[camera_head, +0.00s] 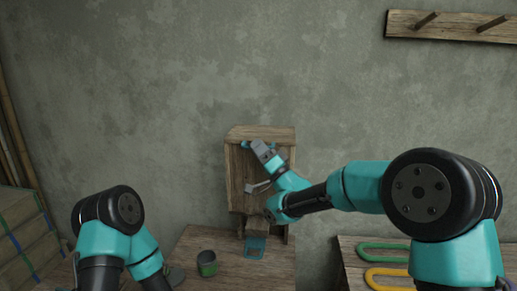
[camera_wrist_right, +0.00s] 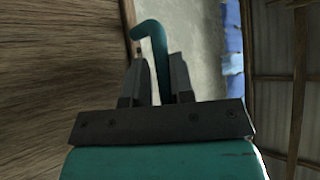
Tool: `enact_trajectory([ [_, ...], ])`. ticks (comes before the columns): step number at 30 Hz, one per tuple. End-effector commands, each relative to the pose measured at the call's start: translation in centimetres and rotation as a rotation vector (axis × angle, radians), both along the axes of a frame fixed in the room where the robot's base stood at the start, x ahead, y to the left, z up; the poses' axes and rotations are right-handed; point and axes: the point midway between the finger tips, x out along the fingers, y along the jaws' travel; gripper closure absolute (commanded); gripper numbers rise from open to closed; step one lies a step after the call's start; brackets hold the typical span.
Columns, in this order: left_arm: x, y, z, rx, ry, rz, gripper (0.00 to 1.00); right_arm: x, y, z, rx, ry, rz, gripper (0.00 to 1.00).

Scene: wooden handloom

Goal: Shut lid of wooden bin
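The wooden bin (camera_head: 238,180) stands against the wall, above the back of a wooden table. A teal bar-like handle (camera_head: 245,143) shows near its top. Which board is the lid, and how far it stands open, is hard to tell behind my arm. My right gripper (camera_head: 257,147) is in front of the bin's upper part. In the right wrist view, the bent teal handle (camera_wrist_right: 157,45) runs between the close-set fingers (camera_wrist_right: 157,75), which appear shut on it. A broad wooden surface (camera_wrist_right: 60,70) lies close on the left there. My left gripper is not visible.
A dark green cup (camera_head: 207,263) and a teal item (camera_head: 255,247) are on the table (camera_head: 225,275). Green and yellow loops (camera_head: 390,278) lie on a surface at the right. A peg rail (camera_head: 450,26) hangs at upper right. Stacked boards (camera_head: 25,240) stand left.

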Motion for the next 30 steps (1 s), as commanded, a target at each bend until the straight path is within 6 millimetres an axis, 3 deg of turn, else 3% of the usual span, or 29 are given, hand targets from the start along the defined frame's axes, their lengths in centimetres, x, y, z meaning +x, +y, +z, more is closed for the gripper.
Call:
enact_trajectory([
  [14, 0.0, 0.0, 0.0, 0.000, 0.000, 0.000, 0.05, -0.9, -1.2, -1.1, -0.003, 0.003, -0.001, 0.75],
  [30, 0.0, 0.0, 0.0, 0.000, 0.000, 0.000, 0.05, -6.2, -7.7, -6.6, -0.002, 0.003, -0.002, 0.75],
])
